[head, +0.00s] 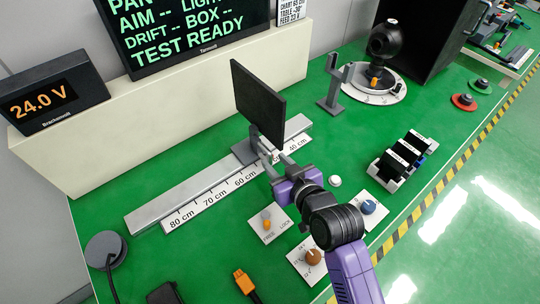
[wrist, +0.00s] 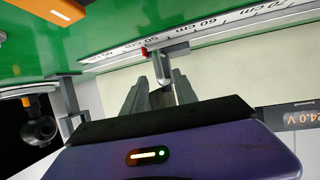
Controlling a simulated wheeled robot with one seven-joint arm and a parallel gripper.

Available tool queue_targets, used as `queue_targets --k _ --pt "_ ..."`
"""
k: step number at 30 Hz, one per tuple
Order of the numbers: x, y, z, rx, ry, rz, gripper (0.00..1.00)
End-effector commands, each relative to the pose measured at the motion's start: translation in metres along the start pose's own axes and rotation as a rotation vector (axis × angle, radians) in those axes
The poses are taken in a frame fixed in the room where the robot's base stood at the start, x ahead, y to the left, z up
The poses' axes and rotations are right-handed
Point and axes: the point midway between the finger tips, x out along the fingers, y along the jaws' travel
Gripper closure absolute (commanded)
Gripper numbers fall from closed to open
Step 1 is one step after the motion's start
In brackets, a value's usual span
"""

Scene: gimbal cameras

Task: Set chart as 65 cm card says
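The chart is a dark upright panel (head: 258,103) on a grey carriage (head: 245,151), which sits on a long rail (head: 180,193) marked in cm. In the wrist view a red pointer (wrist: 144,52) on the carriage lies on the lower-number side of the 60 cm label; its exact reading is unclear. My gripper (head: 270,161) is at the carriage's front. In the wrist view its two fingers (wrist: 160,88) are apart, with a grey handle (wrist: 161,68) between or just beyond their tips; contact cannot be told. The card (head: 293,10) reads chart 65 cm.
A FREE/LOCK switch plate (head: 268,224) lies in front of the rail, near knob plates (head: 313,257) (head: 368,207). A grey forked post (head: 335,85) and a black ball-shaped camera (head: 385,42) stand behind right. A display (head: 48,95) shows 24.0 V. A black rack (head: 402,160) stands right.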

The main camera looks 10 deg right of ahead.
Motion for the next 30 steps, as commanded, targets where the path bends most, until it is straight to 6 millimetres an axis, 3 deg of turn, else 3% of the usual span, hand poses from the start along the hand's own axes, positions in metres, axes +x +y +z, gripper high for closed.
queue_targets --k 3,9,19,20,25,30 --pt "0.019 0.0 -0.001 -0.001 0.0 0.0 0.66" --pt "0.038 0.0 0.0 0.0 0.0 0.0 0.66" --pt "0.042 0.0 0.0 0.001 0.002 0.001 0.66" --pt "0.042 0.0 0.0 0.001 0.002 0.001 0.68" --pt "0.042 0.0 0.0 0.001 0.001 0.001 1.0" --pt "0.041 0.0 0.0 0.001 0.001 0.001 1.0"
